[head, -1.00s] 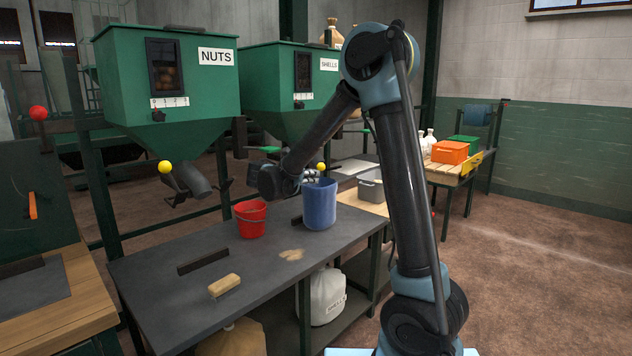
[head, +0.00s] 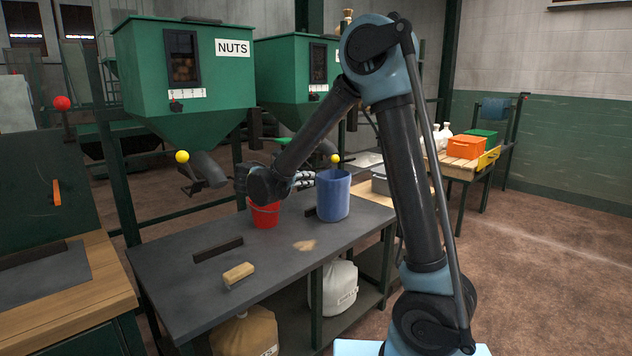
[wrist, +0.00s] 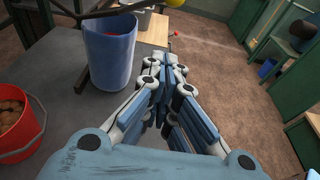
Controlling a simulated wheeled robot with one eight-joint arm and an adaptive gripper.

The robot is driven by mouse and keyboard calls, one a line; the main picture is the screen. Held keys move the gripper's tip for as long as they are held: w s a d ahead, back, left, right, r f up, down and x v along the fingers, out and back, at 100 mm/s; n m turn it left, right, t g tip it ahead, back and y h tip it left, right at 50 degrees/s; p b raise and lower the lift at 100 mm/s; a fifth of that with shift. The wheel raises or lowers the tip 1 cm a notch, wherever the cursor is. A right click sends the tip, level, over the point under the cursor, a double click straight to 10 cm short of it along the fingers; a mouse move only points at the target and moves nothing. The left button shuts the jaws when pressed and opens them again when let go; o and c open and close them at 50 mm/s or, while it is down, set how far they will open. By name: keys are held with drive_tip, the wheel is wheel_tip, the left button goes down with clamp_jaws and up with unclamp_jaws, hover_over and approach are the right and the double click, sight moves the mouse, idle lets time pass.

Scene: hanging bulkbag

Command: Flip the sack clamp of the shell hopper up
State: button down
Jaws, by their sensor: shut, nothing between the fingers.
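The shell hopper (head: 283,75) is the green funnel behind the NUTS hopper, partly hidden by my arm. A yellow ball knob (head: 335,158) shows below it, above the blue bucket (head: 333,195); a yellow ball also shows at the top of the wrist view (wrist: 175,3). A dark bar (wrist: 100,11) crosses above the blue bucket there. I cannot tell which part is the sack clamp. My gripper (head: 308,179) is over the table, between the red and blue buckets in the head view. In the wrist view my gripper (wrist: 165,85) is shut and empty, right of the blue bucket.
A red bucket (head: 265,215) of brown nuts stands left of the blue bucket on the dark table (head: 200,285). A tan block (head: 239,273) and a dark bar (head: 217,250) lie nearer. The NUTS hopper (head: 200,115) hangs at left. Open floor (wrist: 225,60) shows right of my gripper.

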sight(333, 158)
drive_tip(key=shift+v, duration=0.85)
drive_tip(key=shift+s+d+f, duration=0.1)
drive_tip(key=shift+s+f, duration=0.05)
drive_tip(key=shift+f, duration=0.1)
drive_tip(key=w+d+r, duration=0.1)
drive_tip(key=w+d, duration=0.6)
drive_tip(key=w, duration=0.1)
drive_tip(key=shift+w+d, duration=0.3)
drive_tip(key=shift+w, duration=0.05)
drive_tip(key=shift+r, duration=0.1)
